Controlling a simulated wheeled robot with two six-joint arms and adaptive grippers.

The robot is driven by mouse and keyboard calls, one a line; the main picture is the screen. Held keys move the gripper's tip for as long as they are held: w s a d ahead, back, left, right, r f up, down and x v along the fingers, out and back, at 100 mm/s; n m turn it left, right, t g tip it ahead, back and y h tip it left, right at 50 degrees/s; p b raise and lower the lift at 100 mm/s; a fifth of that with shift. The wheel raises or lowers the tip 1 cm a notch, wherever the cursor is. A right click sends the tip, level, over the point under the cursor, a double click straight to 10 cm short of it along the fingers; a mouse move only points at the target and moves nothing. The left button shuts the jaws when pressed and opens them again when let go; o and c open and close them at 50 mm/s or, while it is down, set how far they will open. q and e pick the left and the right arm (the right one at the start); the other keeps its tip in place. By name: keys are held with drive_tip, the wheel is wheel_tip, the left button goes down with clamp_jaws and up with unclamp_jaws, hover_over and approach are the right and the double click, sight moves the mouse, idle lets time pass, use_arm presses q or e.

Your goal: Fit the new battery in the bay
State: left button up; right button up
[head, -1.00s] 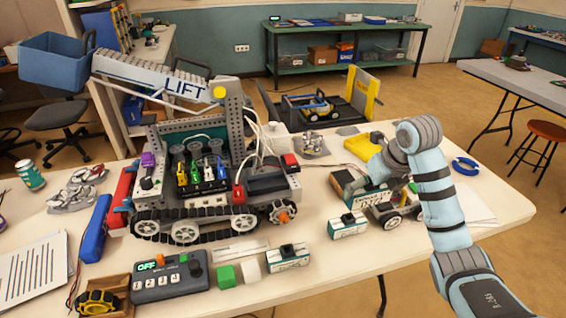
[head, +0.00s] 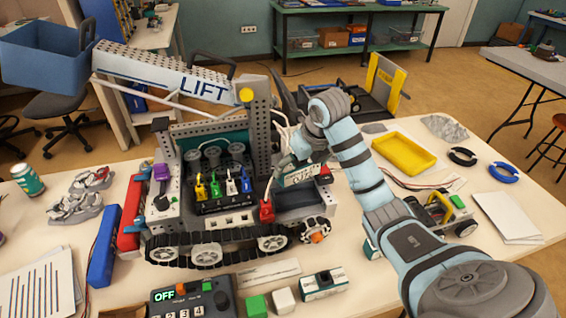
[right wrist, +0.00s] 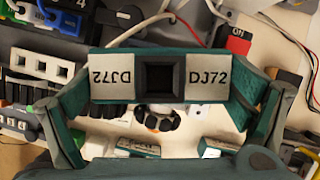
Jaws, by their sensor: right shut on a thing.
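My right gripper (head: 302,162) is shut on a teal and white battery (head: 300,178). In the right wrist view the battery (right wrist: 112,78) spans the jaws, with "DJ72" on both white labels and a dark square socket between them. The gripper holds it over the right end of the tracked lift robot (head: 235,220). A dark open-looking bay (head: 300,200) lies there, just below the battery and partly hidden by it and the gripper. I cannot tell whether the battery touches the bay. My left gripper is not in view.
Another battery (head: 323,284) lies in front of the tracks. A further teal one (head: 370,248) is mostly hidden by my arm. A control box (head: 190,300) reads OFF. A red OFF switch (right wrist: 238,40) and loose cables are near the battery. A yellow tray (head: 404,154) stands right.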

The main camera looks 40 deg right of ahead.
sight(299, 176)
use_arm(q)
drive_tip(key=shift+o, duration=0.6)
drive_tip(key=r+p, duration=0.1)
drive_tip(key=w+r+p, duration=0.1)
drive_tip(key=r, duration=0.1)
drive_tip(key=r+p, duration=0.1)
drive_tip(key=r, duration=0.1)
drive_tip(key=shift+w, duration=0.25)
use_arm(e)
drive_tip(key=f+m, duration=0.1)
drive_tip(key=f+m+h, duration=0.1)
drive_tip(key=m, duration=0.1)
drive_tip(key=shift+w+f, duration=0.2)
drive_tip(key=shift+f, duration=0.05)
drive_tip(key=shift+s+f+b, duration=0.25)
drive_tip(key=shift+f+b, duration=0.05)
drive_tip(key=shift+a+f+b, duration=0.1)
drive_tip(key=shift+f+b, duration=0.15)
drive_tip(key=shift+b, duration=0.05)
drive_tip(key=shift+s+b+x, duration=0.2)
drive_tip(key=shift+b+x, duration=0.75)
drive_tip(key=shift+x, duration=0.2)
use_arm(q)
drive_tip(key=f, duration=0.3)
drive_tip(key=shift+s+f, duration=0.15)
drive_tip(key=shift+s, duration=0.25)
use_arm(e)
drive_tip(key=shift+s+r, duration=0.1)
drive_tip(key=shift+s, duration=0.05)
